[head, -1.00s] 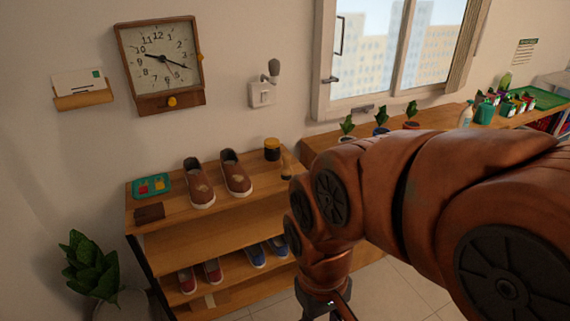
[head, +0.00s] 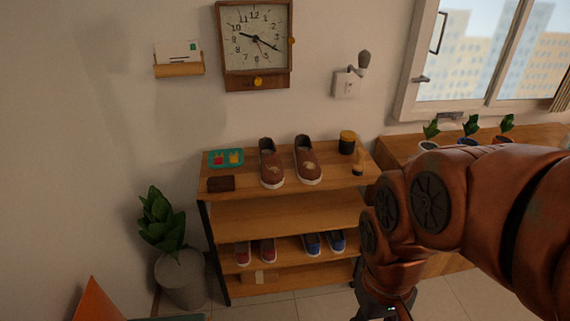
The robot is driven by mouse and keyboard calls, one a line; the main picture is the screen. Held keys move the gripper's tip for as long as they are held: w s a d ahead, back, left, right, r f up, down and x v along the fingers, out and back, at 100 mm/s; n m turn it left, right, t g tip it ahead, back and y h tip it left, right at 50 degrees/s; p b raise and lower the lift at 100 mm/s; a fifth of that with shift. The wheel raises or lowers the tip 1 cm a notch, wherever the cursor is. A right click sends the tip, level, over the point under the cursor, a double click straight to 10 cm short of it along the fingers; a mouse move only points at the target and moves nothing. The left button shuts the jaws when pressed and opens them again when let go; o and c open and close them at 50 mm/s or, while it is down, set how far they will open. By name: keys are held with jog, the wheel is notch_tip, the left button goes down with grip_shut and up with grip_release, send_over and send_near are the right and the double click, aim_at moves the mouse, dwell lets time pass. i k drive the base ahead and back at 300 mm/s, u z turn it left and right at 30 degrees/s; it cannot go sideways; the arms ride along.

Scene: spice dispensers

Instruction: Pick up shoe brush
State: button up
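A flat dark brown block (head: 221,183) lies at the front left of the shoe rack's top board (head: 238,199). A small tan upright item (head: 357,168) stands at the right of that board, below a dark jar with a yellow band. Either could be the shoe brush; they are too small to tell. My gripper (head: 388,311) hangs low at the bottom edge, in front and to the right of the rack, apart from both items. Its fingers are cut off by the frame, so its opening is hidden.
Two brown shoes (head: 289,164), a teal tray (head: 226,159) and the jar (head: 347,142) share the top board. Red and blue shoes sit on a lower shelf. A potted plant (head: 181,278) stands left of the rack. A wooden counter (head: 402,150) adjoins on the right.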

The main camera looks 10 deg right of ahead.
aim_at(359, 166)
jog(key=k, duration=0.5)
jog(key=z, duration=1.5)
jog(key=i, duration=1.2)
jog(key=u, duration=3.7)
